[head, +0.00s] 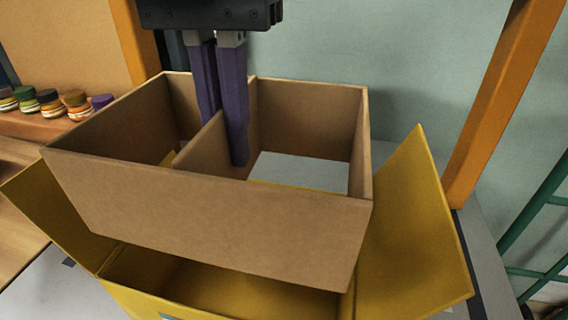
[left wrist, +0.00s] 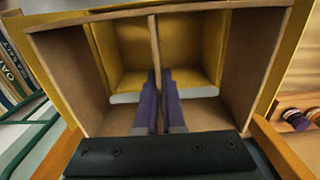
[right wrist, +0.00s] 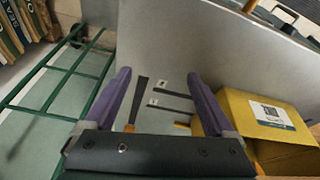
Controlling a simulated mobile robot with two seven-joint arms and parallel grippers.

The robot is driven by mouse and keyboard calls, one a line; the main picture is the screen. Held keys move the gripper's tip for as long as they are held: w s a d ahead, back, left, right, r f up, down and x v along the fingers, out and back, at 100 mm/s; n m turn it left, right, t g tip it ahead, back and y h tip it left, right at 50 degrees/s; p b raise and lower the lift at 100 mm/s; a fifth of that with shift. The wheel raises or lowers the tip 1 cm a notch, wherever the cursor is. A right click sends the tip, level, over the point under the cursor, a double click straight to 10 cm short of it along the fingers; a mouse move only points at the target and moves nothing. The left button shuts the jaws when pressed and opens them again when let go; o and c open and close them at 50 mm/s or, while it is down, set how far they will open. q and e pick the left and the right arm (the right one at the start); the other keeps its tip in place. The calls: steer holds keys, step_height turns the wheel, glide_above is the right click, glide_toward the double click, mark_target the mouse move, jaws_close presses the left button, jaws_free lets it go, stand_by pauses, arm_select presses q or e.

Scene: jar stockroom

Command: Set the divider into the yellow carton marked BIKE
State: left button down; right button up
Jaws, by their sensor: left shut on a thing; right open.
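The divider (head: 200,225) is a brown cardboard frame with a middle partition. My left gripper (head: 225,140) is shut on that partition, which also shows between its fingers in the left wrist view (left wrist: 154,45). The yellow carton (head: 440,240) stands under the divider with flaps spread open. The divider is above the carton and its front wall hides part of the opening; whether they touch is unclear. In the right wrist view the carton (right wrist: 240,110) carries a white label (right wrist: 270,115), too small to read. My right gripper (right wrist: 158,75) is open and empty, left of the carton.
Several small jars (head: 75,103) stand on a wooden shelf at the left. An orange post (head: 500,90) rises at the right, beside a green wire rack (head: 540,215). Books (right wrist: 20,25) show at the upper left in the right wrist view.

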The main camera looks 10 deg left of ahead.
step_height(320, 180, down, 2)
steer(key=shift+f+b, duration=0.1)
steer(key=shift+b, duration=0.85)
arm_select(q)
step_height(320, 180, down, 15)
steer(key=shift+f+b, duration=0.15)
steer(key=shift+b, duration=0.3)
arm_select(e)
steer(key=shift+d+f, duration=0.1)
steer(key=shift+f, duration=0.35)
arm_select(q)
steer(key=shift+f, duration=0.35)
steer(key=shift+f, duration=0.6)
steer(key=c, duration=1)
jaws_free()
steer(key=shift+r, duration=0.1)
